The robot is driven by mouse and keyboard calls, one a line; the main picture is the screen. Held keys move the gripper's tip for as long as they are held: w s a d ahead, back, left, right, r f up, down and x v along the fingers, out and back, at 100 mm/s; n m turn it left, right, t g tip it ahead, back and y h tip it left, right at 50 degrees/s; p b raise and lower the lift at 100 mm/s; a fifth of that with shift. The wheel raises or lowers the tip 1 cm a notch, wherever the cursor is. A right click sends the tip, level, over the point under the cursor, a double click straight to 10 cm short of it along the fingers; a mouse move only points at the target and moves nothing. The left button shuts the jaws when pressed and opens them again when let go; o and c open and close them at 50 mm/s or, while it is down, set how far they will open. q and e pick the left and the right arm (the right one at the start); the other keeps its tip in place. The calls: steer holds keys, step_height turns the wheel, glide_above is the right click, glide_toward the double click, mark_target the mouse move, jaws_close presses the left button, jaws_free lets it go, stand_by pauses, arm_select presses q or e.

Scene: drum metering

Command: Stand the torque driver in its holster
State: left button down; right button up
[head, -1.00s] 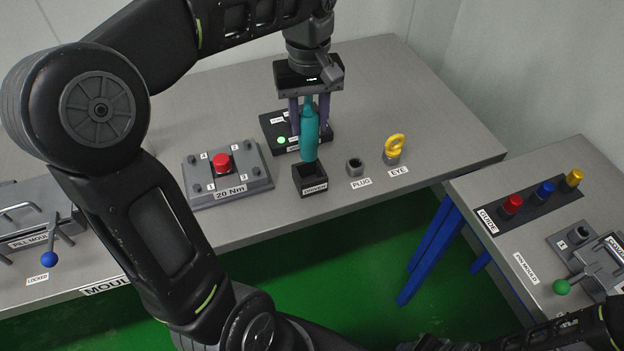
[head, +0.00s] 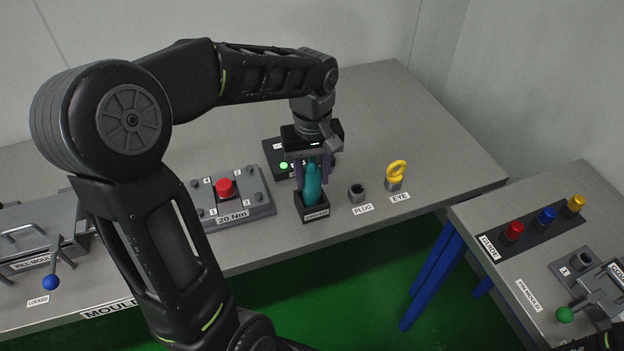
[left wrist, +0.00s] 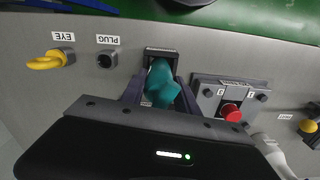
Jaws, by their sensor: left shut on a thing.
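The teal torque driver (head: 312,184) stands upright with its lower end inside the black holster (head: 314,212), the square block labelled at the table's front edge. My left gripper (head: 313,172) is shut on the driver from above, its fingers on either side of it. In the left wrist view the teal driver (left wrist: 161,84) sits between the two dark fingers, and the holster (left wrist: 160,54) shows just beyond it. The driver's lower tip is hidden in the holster.
A grey plate with a red knob (head: 225,188), labelled 20 Nm, stands left of the holster. The plug socket (head: 356,192) and yellow eye (head: 396,171) stand close on its right. A black box with a green light (head: 284,166) is behind. Red, blue and yellow pins stand on the right table.

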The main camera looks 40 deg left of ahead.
arm_select(q)
steer(key=shift+f, duration=1.05)
steer(key=shift+f, duration=0.15)
steer(key=c, duration=0.9)
jaws_free()
step_height(320, 180, up, 12)
steer(key=shift+r+b, duration=0.15)
steer(key=shift+b, duration=0.15)
